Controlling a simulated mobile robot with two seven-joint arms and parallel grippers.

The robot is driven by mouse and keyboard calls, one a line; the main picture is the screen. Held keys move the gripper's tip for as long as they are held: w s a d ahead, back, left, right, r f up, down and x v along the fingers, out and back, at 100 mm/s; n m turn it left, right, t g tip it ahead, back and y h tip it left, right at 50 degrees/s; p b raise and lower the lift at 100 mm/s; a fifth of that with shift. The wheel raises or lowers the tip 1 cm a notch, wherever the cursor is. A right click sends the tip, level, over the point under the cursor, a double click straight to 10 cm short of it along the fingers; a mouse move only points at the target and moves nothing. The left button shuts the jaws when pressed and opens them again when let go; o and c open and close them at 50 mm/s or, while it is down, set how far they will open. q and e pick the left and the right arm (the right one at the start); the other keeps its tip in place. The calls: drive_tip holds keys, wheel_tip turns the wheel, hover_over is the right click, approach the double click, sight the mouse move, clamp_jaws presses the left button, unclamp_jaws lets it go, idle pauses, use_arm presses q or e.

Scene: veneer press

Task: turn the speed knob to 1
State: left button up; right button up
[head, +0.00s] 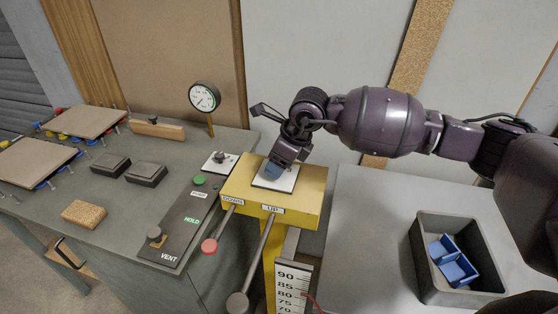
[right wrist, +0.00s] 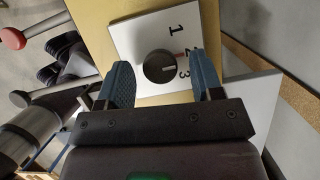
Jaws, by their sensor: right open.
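The speed knob (right wrist: 157,68) is a round black dial on a white plate (right wrist: 135,37) marked 1, 2 and 3. My right gripper (right wrist: 160,62) is open, with one blue finger on each side of the knob and gaps between. How far the fingertips are from the plate is hard to tell. In the head view the right gripper (head: 275,169) is over the plate (head: 262,181) and hides the knob. My left gripper is not in view.
The plate is on a yellow housing (head: 235,190) with levers marked DOWN and UP (head: 266,240) in front. A dark panel with VENT and HOLD controls (head: 180,228) lies left. A grey bin (head: 425,262) with a blue divided insert stands right. A gauge (head: 204,97) rises behind.

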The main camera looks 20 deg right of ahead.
drive_tip(key=shift+f, duration=0.1)
drive_tip(key=shift+c, duration=0.2)
drive_tip(key=c, duration=0.9)
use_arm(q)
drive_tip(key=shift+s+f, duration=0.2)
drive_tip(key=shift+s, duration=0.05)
use_arm(e)
drive_tip(key=shift+o, duration=0.2)
